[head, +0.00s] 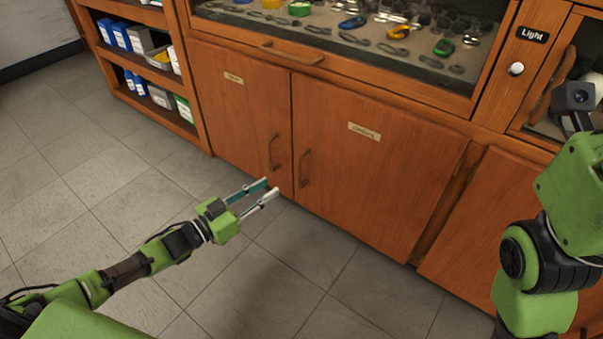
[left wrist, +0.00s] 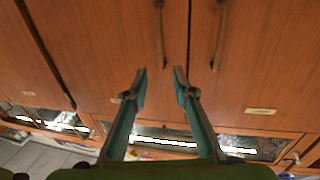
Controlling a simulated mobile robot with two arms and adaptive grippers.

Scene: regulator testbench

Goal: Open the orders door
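Two wooden cabinet doors meet below the glass display case. The right door (head: 390,180) carries a small label (head: 364,132) that seems to read "Orders", though the text is blurred. Its dark vertical handle (head: 304,168) is near its left edge; in the left wrist view, which looks upside down, this handle (left wrist: 160,35) is left of the seam. The left door (head: 235,110) has its own handle (head: 273,152) and an unreadable label. Both doors are shut. My left gripper (head: 270,188) is open and empty, low in front of the doors and apart from the handles. My right gripper is not visible.
An open shelf (head: 150,107) with boxes stands at the left. The display case (head: 350,40) with colourful tools is above the doors. A light switch (head: 516,69) is at upper right. The tiled floor (head: 110,180) in front is clear. My right arm is at the right edge.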

